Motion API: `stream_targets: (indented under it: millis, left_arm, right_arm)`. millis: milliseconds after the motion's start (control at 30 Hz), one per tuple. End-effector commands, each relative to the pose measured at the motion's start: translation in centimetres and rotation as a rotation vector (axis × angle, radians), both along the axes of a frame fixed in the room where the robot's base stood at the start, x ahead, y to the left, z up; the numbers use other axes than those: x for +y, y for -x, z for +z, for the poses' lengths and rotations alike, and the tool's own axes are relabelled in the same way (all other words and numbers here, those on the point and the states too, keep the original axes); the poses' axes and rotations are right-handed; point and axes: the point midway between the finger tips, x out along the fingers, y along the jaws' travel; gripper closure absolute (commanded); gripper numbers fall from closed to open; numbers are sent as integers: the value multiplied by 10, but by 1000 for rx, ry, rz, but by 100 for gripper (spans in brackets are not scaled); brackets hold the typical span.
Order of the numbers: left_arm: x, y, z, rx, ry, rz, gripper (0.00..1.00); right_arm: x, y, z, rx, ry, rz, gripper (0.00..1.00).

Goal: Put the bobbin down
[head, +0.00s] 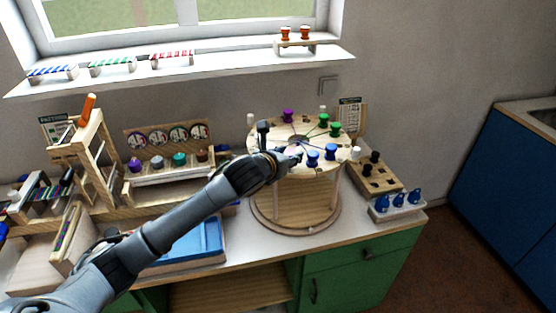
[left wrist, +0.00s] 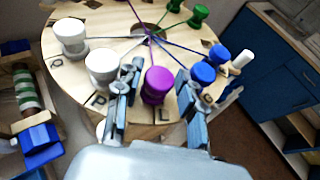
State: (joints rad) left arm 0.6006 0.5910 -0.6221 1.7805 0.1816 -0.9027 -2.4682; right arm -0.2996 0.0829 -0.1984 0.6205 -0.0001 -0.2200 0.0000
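A purple bobbin (left wrist: 157,85) stands at the near edge of the round wooden board (head: 270,147), by the letter L. My left gripper (left wrist: 158,88) has one finger on each side of it, with narrow gaps showing. In the head view my left gripper (head: 278,153) is over the board's near left part and hides some of it. White bobbins (left wrist: 102,65) stand to the left of the purple one, blue bobbins (left wrist: 203,73) to the right. Green bobbins (left wrist: 200,17) stand farther back. Threads run from the bobbins to the board's centre. My right gripper is not in view.
A wooden block with dark pegs (head: 377,172) and a white rack with blue items (head: 397,202) stand right of the board. A blue tray (head: 205,243) and wooden racks (head: 168,180) stand left. The windowsill (head: 225,62) is above.

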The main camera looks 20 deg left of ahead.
Motion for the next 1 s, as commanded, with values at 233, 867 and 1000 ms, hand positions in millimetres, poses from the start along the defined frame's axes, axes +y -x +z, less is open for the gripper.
stream_targets:
  millis: [233, 867, 1000]
  left_arm:
    - [6, 43, 16, -2, -5, -2, 61]
    - [13, 99, 41, 1, 0, 0, 61]
    - [13, 99, 41, 1, -1, 0, 61]
  right_arm:
    - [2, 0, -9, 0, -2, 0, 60]
    - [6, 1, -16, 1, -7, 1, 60]
    - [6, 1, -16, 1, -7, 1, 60]
